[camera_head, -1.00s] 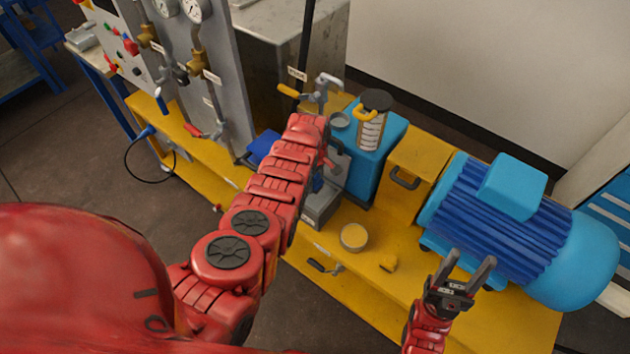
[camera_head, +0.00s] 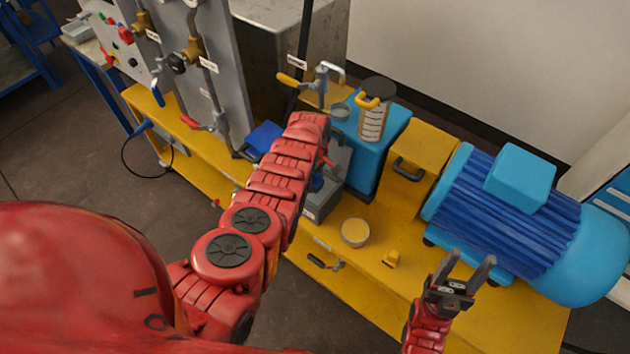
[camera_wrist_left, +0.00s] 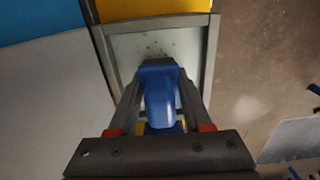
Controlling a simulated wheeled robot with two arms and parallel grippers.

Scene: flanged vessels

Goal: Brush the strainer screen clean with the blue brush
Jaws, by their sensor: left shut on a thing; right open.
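My left gripper (camera_wrist_left: 157,72) is shut on the blue brush (camera_wrist_left: 160,100). In the left wrist view the brush is over a pale, dark-specked surface inside a grey metal frame (camera_wrist_left: 209,60), which seems to be the strainer screen (camera_wrist_left: 150,46). The brush's working end is hidden, so I cannot tell if it touches. In the head view my left arm hides most of this gripper and brush, beside the grey box (camera_head: 330,200). My right gripper (camera_head: 468,268) is open and empty in front of the blue motor.
A gauge panel (camera_head: 235,70) stands to the left.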

